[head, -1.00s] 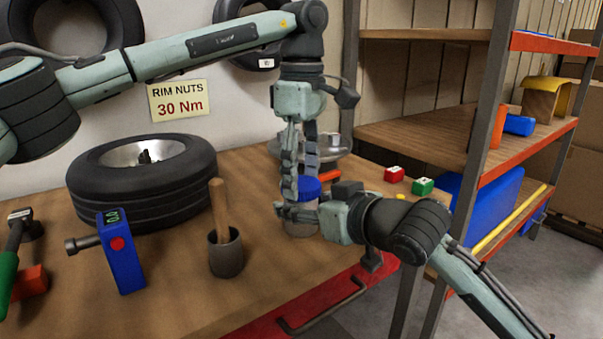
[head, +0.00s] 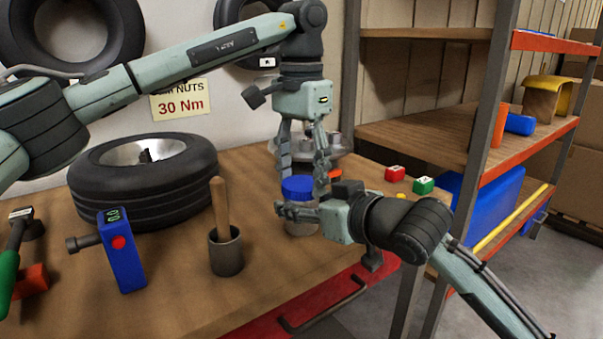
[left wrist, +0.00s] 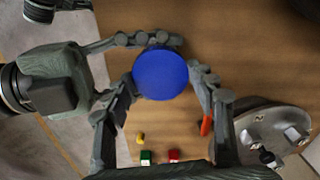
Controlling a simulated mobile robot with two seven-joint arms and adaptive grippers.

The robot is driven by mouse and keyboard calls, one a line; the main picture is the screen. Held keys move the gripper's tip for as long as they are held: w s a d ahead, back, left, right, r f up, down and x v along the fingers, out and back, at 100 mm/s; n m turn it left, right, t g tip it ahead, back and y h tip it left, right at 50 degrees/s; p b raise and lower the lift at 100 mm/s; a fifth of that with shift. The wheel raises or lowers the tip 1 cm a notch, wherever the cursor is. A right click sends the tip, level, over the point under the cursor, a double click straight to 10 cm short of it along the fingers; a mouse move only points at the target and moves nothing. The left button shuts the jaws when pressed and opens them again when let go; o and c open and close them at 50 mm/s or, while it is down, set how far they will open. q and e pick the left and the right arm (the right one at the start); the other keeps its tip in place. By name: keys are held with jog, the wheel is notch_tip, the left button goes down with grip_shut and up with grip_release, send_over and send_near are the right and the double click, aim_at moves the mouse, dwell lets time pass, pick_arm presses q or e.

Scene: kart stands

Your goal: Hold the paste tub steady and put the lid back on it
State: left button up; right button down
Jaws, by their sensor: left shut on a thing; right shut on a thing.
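The paste tub (head: 301,229) is a pale grey cylinder standing upright near the bench's right front edge. My right gripper (head: 292,209) is shut around its upper part from the right. The blue lid (head: 298,187) sits at the tub's top, looking level; whether it is fully seated cannot be told. My left gripper (head: 302,178) points down from above, its fingers on either side of the lid, shut on it. In the left wrist view the round lid (left wrist: 161,75) lies between the left fingertips and covers the tub from above.
A tyre (head: 143,180), a blue torque tool (head: 121,250) and a grey cup (head: 226,252) with a wooden handle stand to the left. A metal dish (head: 338,142) is behind the tub. Small red (head: 395,173) and green (head: 423,186) blocks lie right.

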pick_arm(q)
jog(key=o, duration=0.7)
jog(key=shift+o, duration=0.2)
jog(key=shift+r, duration=2.3)
jog(key=shift+c, duration=0.4)
